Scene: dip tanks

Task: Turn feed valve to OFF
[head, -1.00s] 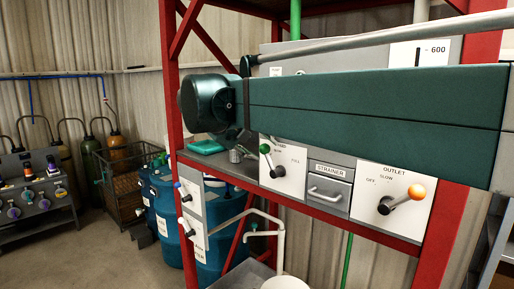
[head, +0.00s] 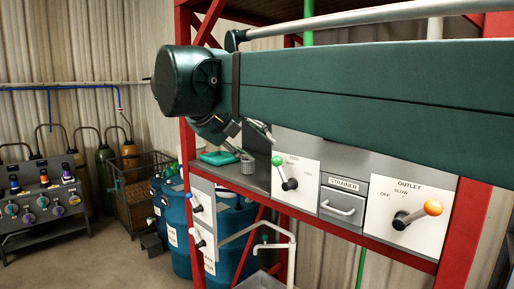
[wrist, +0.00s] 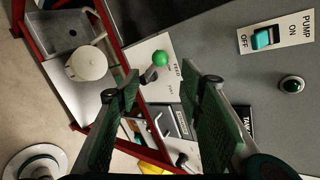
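The feed valve (head: 289,184) is a dark hub with a lever and green ball knob on a white plate. In the head view its lever points up and slightly left; the small labels around it are hard to read. In the wrist view its green knob (wrist: 160,59) shows beside the word FEED, beyond and between my fingertips. My gripper (wrist: 160,74) is open and empty, its two green-padded fingers apart. In the head view my gripper (head: 255,130) shows partly under my arm, above and left of the knob, apart from it.
Right of the feed valve are a strainer drawer (head: 342,203) and the outlet valve (head: 402,220) with an orange knob. A pump switch (wrist: 263,38) shows at upper right in the wrist view. A grey cup (head: 248,163) and teal item (head: 219,158) sit on the shelf. Red rack posts (head: 465,225) frame the panel.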

